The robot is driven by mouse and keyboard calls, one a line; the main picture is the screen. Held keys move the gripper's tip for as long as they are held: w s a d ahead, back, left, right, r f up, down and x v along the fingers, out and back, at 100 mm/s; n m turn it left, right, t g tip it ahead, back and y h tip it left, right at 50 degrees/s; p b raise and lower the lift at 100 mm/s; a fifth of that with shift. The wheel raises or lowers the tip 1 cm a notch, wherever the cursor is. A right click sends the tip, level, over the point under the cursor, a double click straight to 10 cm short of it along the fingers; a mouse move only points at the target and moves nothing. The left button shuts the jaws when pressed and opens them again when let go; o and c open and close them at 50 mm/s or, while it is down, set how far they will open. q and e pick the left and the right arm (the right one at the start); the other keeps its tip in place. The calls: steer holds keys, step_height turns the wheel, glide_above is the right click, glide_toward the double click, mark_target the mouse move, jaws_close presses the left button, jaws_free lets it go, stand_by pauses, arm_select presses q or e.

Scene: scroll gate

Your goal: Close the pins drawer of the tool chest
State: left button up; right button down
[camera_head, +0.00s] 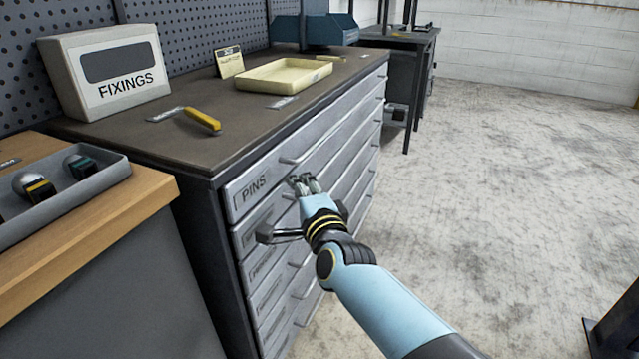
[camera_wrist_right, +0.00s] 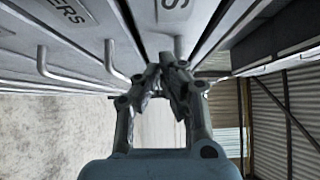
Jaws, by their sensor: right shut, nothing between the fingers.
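The grey tool chest (camera_head: 190,250) has a stack of drawers with bar handles. The pins drawer (camera_head: 285,165) is the top one, labelled PINS at its left end. Its front looks about flush with the fronts below; I cannot tell whether a small gap remains. My right gripper (camera_head: 304,182) is shut and empty, at the pins drawer's front, right of the label and below its handle. I cannot tell whether the fingertips touch it. In the right wrist view the closed fingers (camera_wrist_right: 168,72) point at the drawer fronts, near a label ending in S (camera_wrist_right: 175,14). My left gripper is out of view.
On the chest top are a FIXINGS box (camera_head: 105,75), a yellow-handled tool (camera_head: 203,119) and a cream tray (camera_head: 273,89). A wooden bench (camera_head: 100,225) with a grey tray stands at left. Lower drawer handles project near my right arm.

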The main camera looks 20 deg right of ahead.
steer(key=s, duration=1.1)
steer(key=s+d+f+n+g, duration=0.25)
steer(key=s+f, duration=0.45)
steer(key=f, duration=0.4)
steer(key=s+d+f+n+g+y, duration=0.1)
steer(key=s+f+n+g, duration=0.25)
steer(key=s+f, duration=0.55)
steer(key=s+d+f+n+g, duration=0.1)
steer(key=s+f+n+g, duration=0.3)
steer(key=f, duration=0.8)
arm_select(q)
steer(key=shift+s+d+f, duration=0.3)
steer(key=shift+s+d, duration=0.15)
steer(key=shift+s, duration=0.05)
arm_select(e)
steer(key=s+d+f+n+g, duration=0.2)
steer(key=s+f+n, duration=0.1)
steer(key=s, duration=0.6)
steer(key=s+d+f+n+g, duration=0.2)
steer(key=s+f+n+g, duration=0.1)
steer(key=s, duration=0.7)
steer(key=s+d+f+n+g, duration=0.2)
steer(key=s+f, duration=0.3)
steer(key=s, duration=0.5)
steer(key=shift+f+n, duration=0.2)
steer(key=shift+n, duration=0.4)
